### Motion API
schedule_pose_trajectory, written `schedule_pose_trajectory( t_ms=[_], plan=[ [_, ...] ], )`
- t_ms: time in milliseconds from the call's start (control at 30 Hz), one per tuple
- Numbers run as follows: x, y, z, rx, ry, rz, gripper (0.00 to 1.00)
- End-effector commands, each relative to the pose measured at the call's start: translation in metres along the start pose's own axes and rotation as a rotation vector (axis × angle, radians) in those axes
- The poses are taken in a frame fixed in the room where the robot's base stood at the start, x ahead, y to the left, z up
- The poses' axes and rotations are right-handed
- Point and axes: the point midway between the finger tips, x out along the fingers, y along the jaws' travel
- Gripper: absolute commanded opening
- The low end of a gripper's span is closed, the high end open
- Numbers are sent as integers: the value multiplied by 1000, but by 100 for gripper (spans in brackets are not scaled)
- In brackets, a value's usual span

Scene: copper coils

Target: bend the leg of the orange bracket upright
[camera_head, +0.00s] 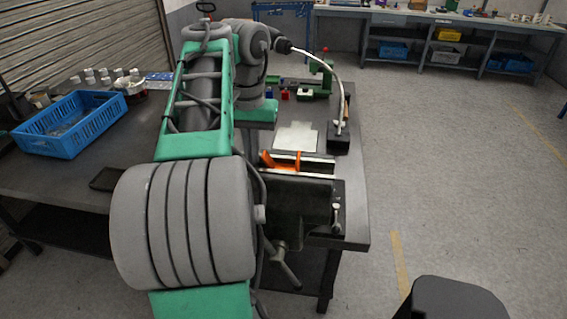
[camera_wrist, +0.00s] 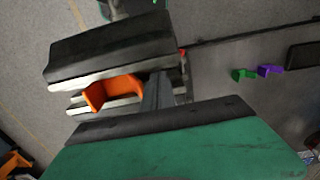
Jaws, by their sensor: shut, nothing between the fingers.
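The orange bracket (camera_head: 284,165) sits between the pale jaws of a dark bench vise (camera_head: 300,208). In the head view one end stands about upright and the left end leans outward to the left. In the wrist view the bracket (camera_wrist: 116,92) shows as a bent orange strip between the jaws of the vise (camera_wrist: 112,50). My gripper (camera_wrist: 157,88) is shut and empty, with its grey fingers just right of the bracket's right end. Whether they touch the bracket I cannot tell. In the head view my arm hides the fingers.
The vise is at the front right of the dark bench (camera_head: 352,215). A lamp (camera_head: 339,95) with a curved neck and a pale sheet (camera_head: 296,137) are behind it. A blue basket (camera_head: 70,128) stands at left. Small green (camera_wrist: 244,75) and purple (camera_wrist: 270,70) pieces lie apart.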

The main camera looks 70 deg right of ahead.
Motion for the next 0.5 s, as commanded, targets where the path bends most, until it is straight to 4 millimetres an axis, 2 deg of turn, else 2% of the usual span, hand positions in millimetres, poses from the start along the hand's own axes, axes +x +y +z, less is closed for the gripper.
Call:
schedule_pose_trajectory(
  t_ms=[500],
  plan=[
    [0, 13, 0, 1, 0, 0, 0]
  ],
)
